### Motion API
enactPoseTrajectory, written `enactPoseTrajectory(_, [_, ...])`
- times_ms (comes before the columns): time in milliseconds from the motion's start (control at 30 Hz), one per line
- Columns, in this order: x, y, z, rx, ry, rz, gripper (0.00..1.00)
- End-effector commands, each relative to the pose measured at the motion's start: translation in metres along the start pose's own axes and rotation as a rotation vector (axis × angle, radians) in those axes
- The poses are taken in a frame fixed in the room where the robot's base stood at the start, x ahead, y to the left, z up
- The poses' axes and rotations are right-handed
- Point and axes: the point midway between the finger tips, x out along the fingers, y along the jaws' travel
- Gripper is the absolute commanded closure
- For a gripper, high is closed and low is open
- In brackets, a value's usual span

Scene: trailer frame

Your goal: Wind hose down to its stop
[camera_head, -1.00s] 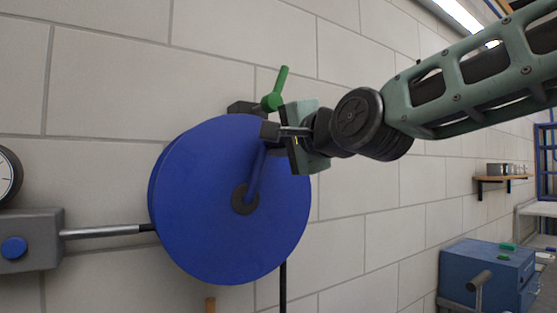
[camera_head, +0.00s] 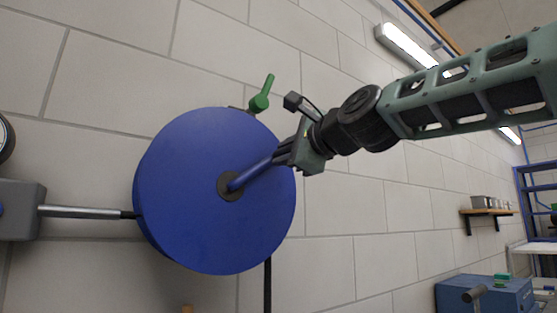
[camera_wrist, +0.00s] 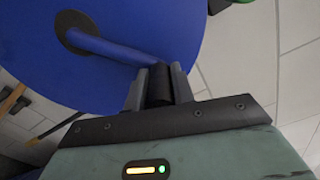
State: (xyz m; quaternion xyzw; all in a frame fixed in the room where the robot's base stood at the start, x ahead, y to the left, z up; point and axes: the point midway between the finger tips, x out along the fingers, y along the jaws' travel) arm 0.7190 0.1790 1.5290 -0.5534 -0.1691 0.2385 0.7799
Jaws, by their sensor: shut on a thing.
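The blue hose reel (camera_head: 190,225) is a large disc on the block wall, with a dark hub (camera_head: 229,187). Its blue crank arm (camera_head: 252,174) points right and slightly up from the hub. My gripper (camera_head: 284,157) is at the crank's outer end. In the wrist view the two fingers (camera_wrist: 160,88) are closed on both sides of the black crank handle (camera_wrist: 160,80). The crank arm (camera_wrist: 115,50) runs from there up left to the hub. The black hose (camera_head: 268,288) hangs straight below the reel; its lower end is out of view.
A green lever (camera_head: 262,93) sticks up behind the reel's top edge. A grey box (camera_head: 18,210) joins the reel's left side by a metal pipe (camera_head: 80,212). A blue cabinet (camera_head: 484,296) and a wall shelf (camera_head: 488,212) are at the far right.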

Motion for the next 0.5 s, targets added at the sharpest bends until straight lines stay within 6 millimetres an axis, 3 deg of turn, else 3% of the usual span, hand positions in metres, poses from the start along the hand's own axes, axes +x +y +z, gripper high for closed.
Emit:
enactPoseTrajectory(33, [0.001,0.01,-0.008,0.046,0.002,0.003,1.0])
enactPoseTrajectory(500, [0.0,0.046,-0.04,0.494,0.001,0.003,1.0])
